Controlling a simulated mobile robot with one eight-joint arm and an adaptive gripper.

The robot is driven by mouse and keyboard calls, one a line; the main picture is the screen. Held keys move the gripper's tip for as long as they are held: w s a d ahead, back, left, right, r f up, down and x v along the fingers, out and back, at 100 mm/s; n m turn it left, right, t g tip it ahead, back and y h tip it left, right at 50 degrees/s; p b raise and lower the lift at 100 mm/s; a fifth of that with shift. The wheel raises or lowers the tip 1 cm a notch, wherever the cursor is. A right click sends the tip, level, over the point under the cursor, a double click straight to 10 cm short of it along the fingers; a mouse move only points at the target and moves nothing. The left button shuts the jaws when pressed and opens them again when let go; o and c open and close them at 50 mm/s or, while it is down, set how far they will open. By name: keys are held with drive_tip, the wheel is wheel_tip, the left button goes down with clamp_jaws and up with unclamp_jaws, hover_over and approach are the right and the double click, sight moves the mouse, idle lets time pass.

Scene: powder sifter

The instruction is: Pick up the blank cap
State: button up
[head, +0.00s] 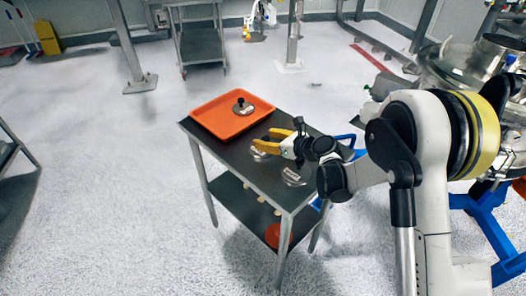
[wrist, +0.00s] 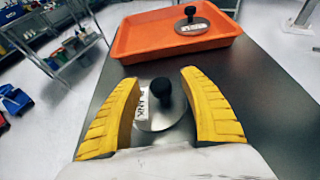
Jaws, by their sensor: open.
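A round metal cap with a black knob stands on the dark table; it shows between my fingers in the wrist view (wrist: 160,117) and beside my gripper in the head view (head: 259,156). Its white label is partly hidden by the left finger; the letters I can see end in "ANK", which fits the blank cap. My gripper (head: 264,139) is open, with its yellow fingers on either side of the knob in the wrist view (wrist: 160,80). I cannot tell whether a finger touches the cap.
An orange tray (head: 207,120) at the table's far end holds another knobbed metal cap (head: 243,107) with a white label. A further metal disc (head: 293,178) lies on the table (head: 228,153) close to my arm. Metal equipment (head: 455,67) stands at the right.

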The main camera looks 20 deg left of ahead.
drive_tip(key=shift+a, duration=0.15)
clamp_jaws()
